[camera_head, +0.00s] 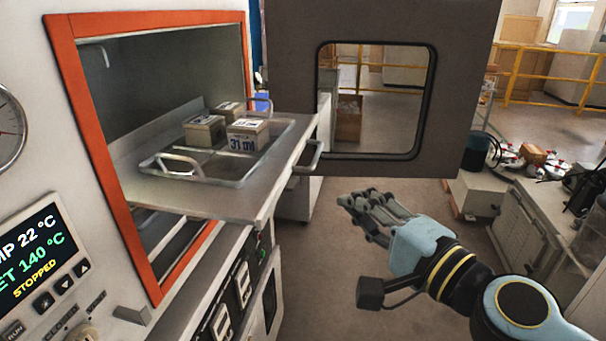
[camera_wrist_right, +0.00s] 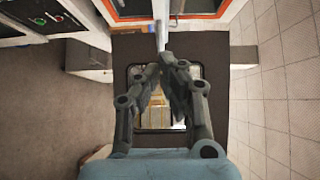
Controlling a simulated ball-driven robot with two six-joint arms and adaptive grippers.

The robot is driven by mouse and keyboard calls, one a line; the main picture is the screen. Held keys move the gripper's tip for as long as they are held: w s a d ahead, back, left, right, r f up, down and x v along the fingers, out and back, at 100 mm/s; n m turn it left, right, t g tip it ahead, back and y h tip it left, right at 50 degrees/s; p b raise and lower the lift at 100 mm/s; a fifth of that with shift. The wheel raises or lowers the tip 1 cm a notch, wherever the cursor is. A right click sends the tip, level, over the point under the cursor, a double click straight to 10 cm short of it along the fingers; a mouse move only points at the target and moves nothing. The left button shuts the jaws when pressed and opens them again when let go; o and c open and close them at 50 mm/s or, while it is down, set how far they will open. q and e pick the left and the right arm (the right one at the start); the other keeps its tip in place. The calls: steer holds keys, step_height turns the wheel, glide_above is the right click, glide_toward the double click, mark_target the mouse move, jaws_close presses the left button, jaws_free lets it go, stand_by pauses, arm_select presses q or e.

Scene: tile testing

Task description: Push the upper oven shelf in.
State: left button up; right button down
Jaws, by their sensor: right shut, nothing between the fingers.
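The upper oven shelf (camera_head: 200,203) is a flat metal plate sticking out of the orange-framed oven opening (camera_head: 110,160). A wire-handled tray (camera_head: 225,181) on it carries several small boxy samples (camera_head: 247,136), one marked "31". My left gripper is not in view.
The dark oven door (camera_head: 455,95) with its window stands wide open behind the shelf. The control panel (camera_head: 35,250) reads "STOPPED". A cluttered bench (camera_head: 520,205) stands at the right. Clear floor (camera_head: 345,270) lies below my right gripper.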

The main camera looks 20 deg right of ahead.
steer(key=p, duration=0.2)
glide_toward(290, 171)
steer(key=w+d, duration=0.3)
steer(key=a, duration=0.1)
steer(key=w+a, duration=0.1)
steer(key=a, duration=0.1)
steer(key=shift+w+f, duration=0.1)
steer(key=shift+w, duration=0.2)
steer(key=shift+w+a, duration=0.25)
steer(key=shift+a, duration=0.15)
